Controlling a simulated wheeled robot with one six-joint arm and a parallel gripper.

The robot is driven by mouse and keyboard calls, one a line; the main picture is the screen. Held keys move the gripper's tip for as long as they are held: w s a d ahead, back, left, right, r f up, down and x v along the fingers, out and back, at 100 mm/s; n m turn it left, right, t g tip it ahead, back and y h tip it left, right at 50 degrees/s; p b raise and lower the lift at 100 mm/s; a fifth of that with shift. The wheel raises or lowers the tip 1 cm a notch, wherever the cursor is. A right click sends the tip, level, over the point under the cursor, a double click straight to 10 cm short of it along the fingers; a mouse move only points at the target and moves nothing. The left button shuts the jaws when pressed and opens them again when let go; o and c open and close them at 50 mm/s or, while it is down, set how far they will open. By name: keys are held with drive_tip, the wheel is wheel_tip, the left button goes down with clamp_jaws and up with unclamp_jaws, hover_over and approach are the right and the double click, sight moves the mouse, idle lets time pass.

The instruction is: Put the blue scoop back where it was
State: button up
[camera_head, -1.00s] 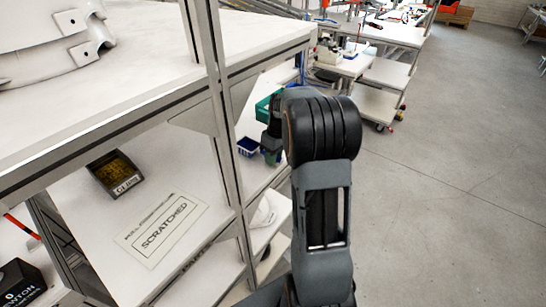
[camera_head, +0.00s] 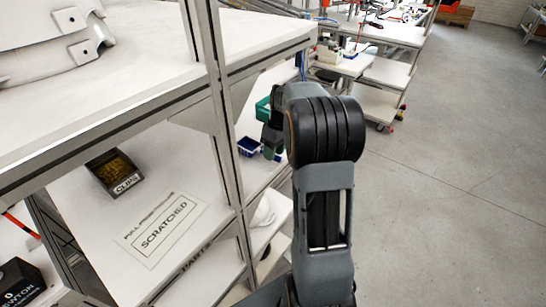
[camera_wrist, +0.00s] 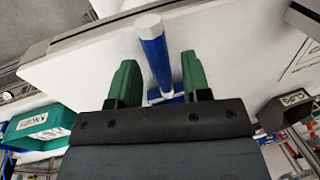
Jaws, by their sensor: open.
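The blue scoop lies on the white shelf, its blue handle (camera_wrist: 155,55) with a pale end cap seen in the wrist view. The handle lies between the two green fingers of my gripper (camera_wrist: 157,78), with gaps on both sides. My gripper is open; its palm hides what lies beyond the handle's lower end. In the head view my gripper (camera_head: 270,145) is over the shelf behind the metal post, beside a small blue piece (camera_head: 248,147) that seems to be part of the scoop.
A green bin (camera_wrist: 40,125) stands on the shelf; it also shows in the head view (camera_head: 263,108). A CLIPS bin (camera_head: 115,172) and a SCRATCHED sign (camera_head: 160,230) lie left of the post (camera_head: 225,150). The upper shelf (camera_head: 120,80) overhangs. Floor at right is clear.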

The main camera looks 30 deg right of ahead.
drive_tip(key=shift+v, duration=2.65)
